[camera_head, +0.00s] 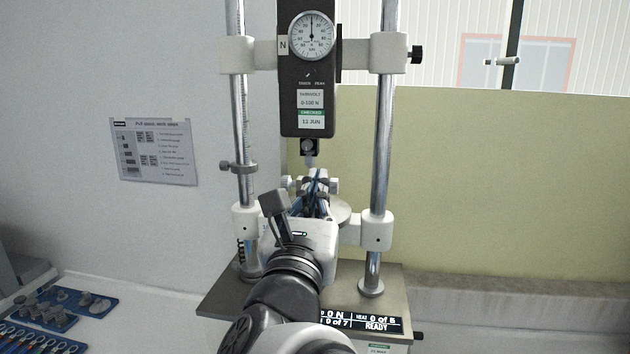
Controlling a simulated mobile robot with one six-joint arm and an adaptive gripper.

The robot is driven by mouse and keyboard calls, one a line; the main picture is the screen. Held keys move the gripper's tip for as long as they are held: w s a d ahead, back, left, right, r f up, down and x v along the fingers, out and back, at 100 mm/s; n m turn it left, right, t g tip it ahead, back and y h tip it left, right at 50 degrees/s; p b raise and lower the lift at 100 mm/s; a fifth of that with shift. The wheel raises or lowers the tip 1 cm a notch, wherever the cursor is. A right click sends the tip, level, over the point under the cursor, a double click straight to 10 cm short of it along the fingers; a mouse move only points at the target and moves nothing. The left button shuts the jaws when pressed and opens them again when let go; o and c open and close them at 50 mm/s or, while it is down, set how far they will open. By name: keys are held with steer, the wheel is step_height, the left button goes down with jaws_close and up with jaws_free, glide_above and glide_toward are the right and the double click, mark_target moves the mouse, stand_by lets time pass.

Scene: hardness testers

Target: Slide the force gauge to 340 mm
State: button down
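The force gauge (307,115) is a dark upright box with a round white dial at its top, and the needle points straight up. Its labels read 0-100 N or similar and 11 JUN. It sits on a white crosshead (389,54) clamped across two steel columns, with a black knob (416,54) at the right end. A scale with fine marks runs up the left column (236,18); its numbers are too small to read. My gripper (318,182) is in front of the stand, below the gauge's hook. My arm hides much of it, and its finger opening is unclear.
A lower white crosspiece (376,230) joins the columns, and a small collar (238,167) is on the left column. The base's display (361,322) shows READY. A blue tray of parts (62,308) lies at lower left. The counter (510,326) at right is clear.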

steer(key=x, duration=0.9)
steer(key=shift+w, duration=0.2)
steer(key=shift+r+b, duration=0.25)
steer(key=shift+b, duration=0.55)
steer(key=shift+r, duration=0.4)
